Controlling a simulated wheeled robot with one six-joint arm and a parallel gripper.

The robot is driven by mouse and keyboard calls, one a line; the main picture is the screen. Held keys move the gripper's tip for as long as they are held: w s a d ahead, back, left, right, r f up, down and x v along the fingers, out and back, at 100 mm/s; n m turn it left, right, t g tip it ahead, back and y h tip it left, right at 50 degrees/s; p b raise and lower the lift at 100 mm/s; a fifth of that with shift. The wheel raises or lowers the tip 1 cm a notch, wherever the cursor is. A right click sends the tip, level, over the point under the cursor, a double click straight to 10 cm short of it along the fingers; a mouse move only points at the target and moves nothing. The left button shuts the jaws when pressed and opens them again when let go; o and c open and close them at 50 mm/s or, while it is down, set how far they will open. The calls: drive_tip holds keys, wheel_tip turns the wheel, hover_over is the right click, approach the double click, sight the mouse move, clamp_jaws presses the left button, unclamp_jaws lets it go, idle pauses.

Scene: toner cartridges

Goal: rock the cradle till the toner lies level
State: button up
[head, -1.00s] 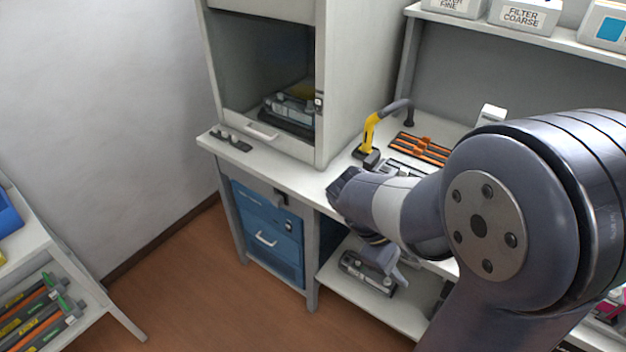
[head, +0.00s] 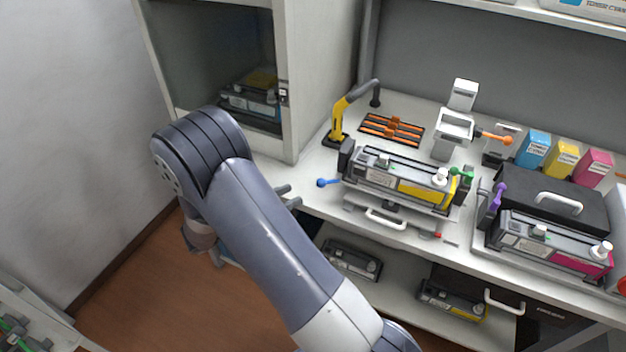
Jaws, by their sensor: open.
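A grey cartridge with a yellow label (head: 425,191) lies in a rack-like holder, which looks like the cradle (head: 346,158), on the bench. A blue-knobbed lever (head: 322,183) sticks out at its left and a green-knobbed one (head: 461,173) stands at its right end. The cartridge runs roughly parallel to the bench edge; I cannot see the toner inside or judge its level. My gripper (head: 288,197) is mostly hidden behind my arm.
A magenta-labelled cartridge (head: 550,243) with a purple-knobbed lever (head: 498,195) lies at right before a black case (head: 550,200). A yellow arm-like tool (head: 340,118) and an orange-slotted rack (head: 391,130) stand behind. A tall cabinet (head: 290,60) bounds the left.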

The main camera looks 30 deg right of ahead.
sight(317, 184)
drive_tip(key=d, duration=0.3)
drive_tip(key=d+p, duration=0.1)
drive_tip(key=d, duration=0.2)
drive_tip(key=d+p, duration=0.1)
drive_tip(key=d, duration=0.2)
drive_tip(key=shift+w+d, duration=0.3)
drive_tip(key=shift+d, duration=0.1)
clamp_jaws()
